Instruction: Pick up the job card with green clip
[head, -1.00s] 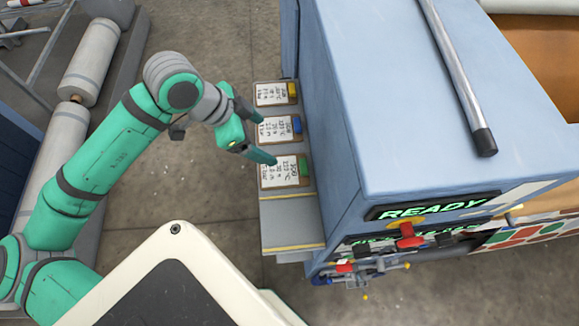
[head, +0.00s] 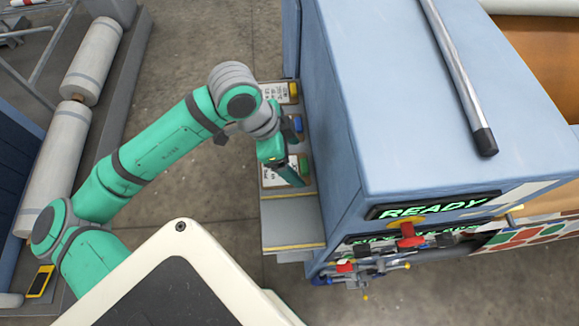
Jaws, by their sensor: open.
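The job card with the green clip (head: 304,166) lies nearest on a grey shelf (head: 290,220) along the left side of the blue machine. My gripper (head: 292,178) is open and points down over this card, covering much of it. I cannot tell whether the fingers touch it. The job card with the blue clip (head: 297,124) lies just beyond, mostly hidden by my arm. The job card with the yellow clip (head: 292,91) lies farthest, partly covered by my wrist.
The blue machine (head: 400,90) stands close on the right of the shelf, with a lit READY display (head: 440,206). Red-handled fittings (head: 410,236) stick out at its front. The near end of the shelf is bare. Wrapped rolls (head: 55,165) lie at the far left.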

